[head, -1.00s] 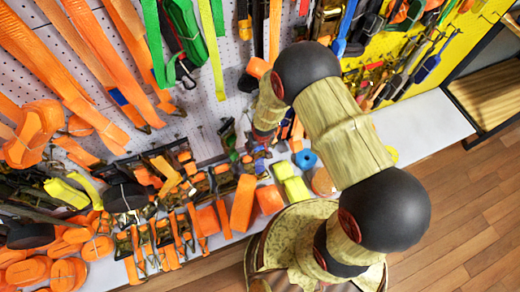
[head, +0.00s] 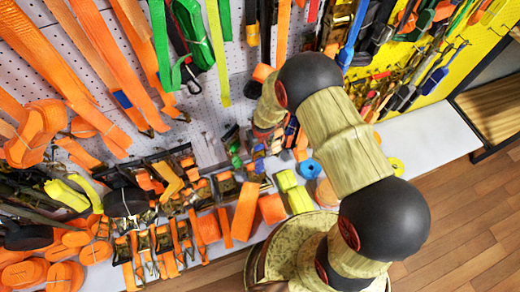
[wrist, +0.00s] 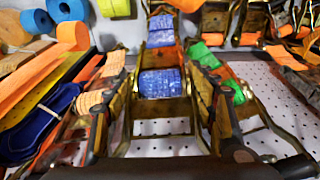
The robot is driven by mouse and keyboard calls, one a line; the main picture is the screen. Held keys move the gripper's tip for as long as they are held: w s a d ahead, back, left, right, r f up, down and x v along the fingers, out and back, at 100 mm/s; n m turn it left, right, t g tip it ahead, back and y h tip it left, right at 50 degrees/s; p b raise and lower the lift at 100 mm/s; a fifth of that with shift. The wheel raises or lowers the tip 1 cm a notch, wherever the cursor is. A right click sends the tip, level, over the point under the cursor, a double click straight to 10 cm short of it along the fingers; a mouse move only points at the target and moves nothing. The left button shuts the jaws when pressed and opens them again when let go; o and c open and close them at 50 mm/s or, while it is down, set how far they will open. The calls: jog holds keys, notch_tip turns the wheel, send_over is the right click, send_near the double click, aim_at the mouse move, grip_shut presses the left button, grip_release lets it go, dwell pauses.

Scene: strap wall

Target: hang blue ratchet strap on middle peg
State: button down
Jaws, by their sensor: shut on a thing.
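In the wrist view, the blue ratchet strap (wrist: 161,83) is a blue webbing bundle in a metal ratchet frame, between the fingers of my gripper (wrist: 160,95). My gripper is shut on it. More blue webbing (wrist: 160,32) shows just beyond it. In the head view, my arm reaches to the pegboard (head: 212,120), just above the shelf, and hides my gripper and the held strap. I cannot tell which peg is the middle one.
A green-webbed ratchet (wrist: 225,85) sits close to the right of my gripper. Orange straps and a dark blue strap (wrist: 30,125) are close on the left. The white shelf (head: 430,130) holds orange rolls and ratchets, with a bare stretch at right.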

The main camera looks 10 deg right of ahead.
jog(key=shift+w+a, duration=0.15)
jog(key=shift+w, duration=0.6)
jog(key=shift+w+a+f+b, duration=0.1)
jog(key=shift+w+f+b, duration=0.55)
jog(key=shift+b, duration=0.25)
jog(key=c, duration=0.6)
grip_release()
jog(key=shift+s+f, duration=0.1)
jog(key=shift+s, duration=0.1)
jog(key=r, duration=0.4)
jog(key=s+r, duration=0.1)
jog(key=r, duration=0.3)
jog(key=s+r, duration=0.1)
jog(key=r, duration=0.3)
jog(key=shift+d, duration=0.2)
